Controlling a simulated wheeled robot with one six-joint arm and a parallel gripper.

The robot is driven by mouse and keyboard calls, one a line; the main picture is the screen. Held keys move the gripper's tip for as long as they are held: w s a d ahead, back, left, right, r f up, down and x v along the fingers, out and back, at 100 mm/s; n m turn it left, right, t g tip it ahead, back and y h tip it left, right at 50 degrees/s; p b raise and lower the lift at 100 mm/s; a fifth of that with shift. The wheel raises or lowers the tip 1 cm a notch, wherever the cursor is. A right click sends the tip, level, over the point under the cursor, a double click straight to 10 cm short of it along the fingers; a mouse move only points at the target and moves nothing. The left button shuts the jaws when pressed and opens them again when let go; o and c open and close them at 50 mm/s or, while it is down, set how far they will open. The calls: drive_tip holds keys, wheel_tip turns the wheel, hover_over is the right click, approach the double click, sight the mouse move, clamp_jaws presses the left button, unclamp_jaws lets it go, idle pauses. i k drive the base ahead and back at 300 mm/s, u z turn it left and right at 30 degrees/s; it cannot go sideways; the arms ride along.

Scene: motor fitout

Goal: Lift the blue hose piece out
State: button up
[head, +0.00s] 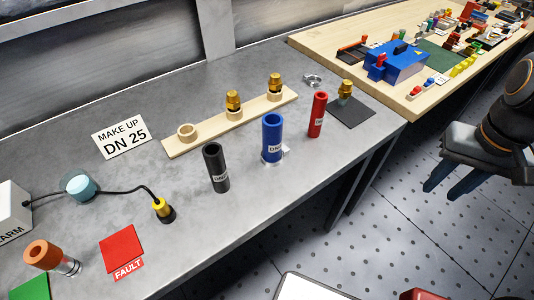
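The blue hose piece (272,138) stands upright on the grey bench, with a label on its side. Its lower end sits in or on a pale, shiny ring-like holder (272,162); how deep it sits cannot be told. My gripper (450,192) is at the right, over the floor beyond the bench edge, well apart from the hose. Its two fingers are spread with a gap between them, and nothing shows in them.
A black hose piece (216,168) stands left of the blue one and a red one (317,115) right of it. Behind is a wooden rack (210,132) with brass fittings. A dark mat (352,112) carries another fitting.

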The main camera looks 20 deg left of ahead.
sight(272, 122)
drive_tip(key=k, duration=0.4)
drive_tip(key=u, duration=0.85)
drive_tip(key=i, duration=0.5)
